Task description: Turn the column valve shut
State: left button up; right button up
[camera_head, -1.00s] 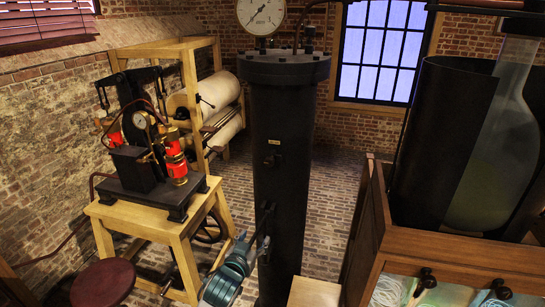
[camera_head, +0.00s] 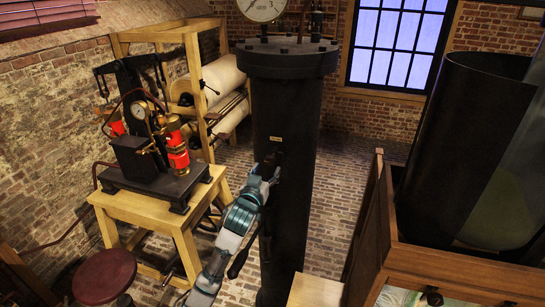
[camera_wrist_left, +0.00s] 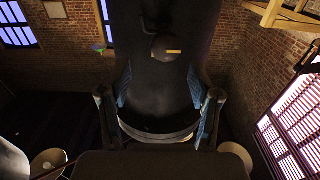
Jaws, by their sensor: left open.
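The tall black column (camera_head: 288,210) stands in the middle of the head view. Its valve is a small dark knob on the front, below a brass label (camera_head: 277,139). In the head view my gripper partly covers the knob. The valve knob also shows in the left wrist view (camera_wrist_left: 163,47), ahead of the fingers. My left gripper (camera_head: 271,170) is raised close to the column front at about the valve's height. In the left wrist view its two fingers (camera_wrist_left: 160,92) are spread, with nothing held between them. My right gripper is not in view.
A wooden table (camera_head: 150,205) with a black and red apparatus (camera_head: 150,145) stands left of the column. A dark red stool (camera_head: 104,275) is at lower left. A wooden cabinet (camera_head: 440,262) with a black cylinder (camera_head: 465,150) is at right. A gauge (camera_head: 263,6) tops the column.

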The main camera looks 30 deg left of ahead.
aim_at(268, 161)
pick_arm(q)
jog(key=x, duration=0.3)
jog(key=a+p+x, duration=0.1)
jog(key=x, duration=0.2)
jog(key=shift+w+a+f, duration=0.1)
jog(key=shift+w+a, duration=0.2)
jog(key=shift+w, duration=0.15)
jog(key=shift+d, duration=0.5)
jog(key=c, duration=1.1)
jog(key=shift+a, duration=0.2)
jog(key=shift+c, duration=0.2)
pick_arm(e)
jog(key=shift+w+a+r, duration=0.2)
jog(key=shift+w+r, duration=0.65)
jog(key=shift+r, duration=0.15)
